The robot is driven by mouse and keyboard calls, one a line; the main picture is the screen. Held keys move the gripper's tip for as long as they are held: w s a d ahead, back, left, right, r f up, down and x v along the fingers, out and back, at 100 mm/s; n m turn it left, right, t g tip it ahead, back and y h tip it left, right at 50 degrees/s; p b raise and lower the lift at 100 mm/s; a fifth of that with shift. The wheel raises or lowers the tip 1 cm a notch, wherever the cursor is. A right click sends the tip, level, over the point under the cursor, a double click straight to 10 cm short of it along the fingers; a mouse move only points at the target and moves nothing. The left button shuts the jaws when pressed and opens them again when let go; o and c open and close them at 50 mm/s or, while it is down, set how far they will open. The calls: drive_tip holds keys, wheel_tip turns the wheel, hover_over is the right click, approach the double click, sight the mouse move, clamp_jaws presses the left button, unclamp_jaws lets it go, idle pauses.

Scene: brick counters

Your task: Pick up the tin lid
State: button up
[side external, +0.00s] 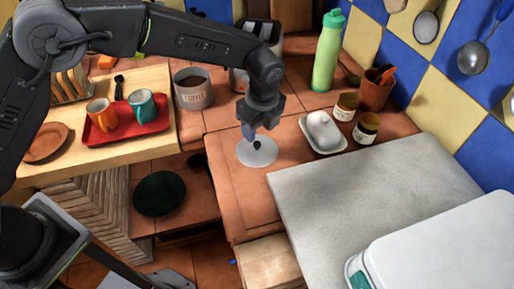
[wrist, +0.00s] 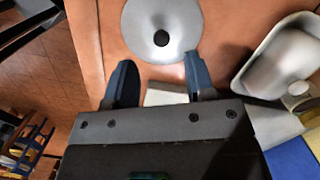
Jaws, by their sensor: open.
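The tin lid (side external: 248,156) is a pale grey disc with a small black knob, lying flat on the terracotta counter. In the wrist view the lid (wrist: 188,22) is at the top centre, with its black knob in clear sight. My gripper (side external: 263,139) is above the lid, pointing down, with its fingers close to the knob in the side view. In the wrist view my gripper (wrist: 160,80) has its two fingers apart with nothing between them. The knob appears just beyond the fingertips. The exact height above the lid is hard to tell.
A white dish with a pale rounded item (side external: 323,131) stands right of the lid, near two small jars (side external: 366,128). A grey slab (side external: 370,205) lies front right. The counter's left edge is close to the lid.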

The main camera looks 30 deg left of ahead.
sight(257, 143)
drive_tip(key=f, duration=0.5)
drive_tip(key=shift+w+a+f, duration=0.15)
drive_tip(key=shift+a+f, duration=0.1)
drive_tip(key=shift+f, duration=0.05)
clamp_jaws()
drive_tip(key=shift+r, duration=0.1)
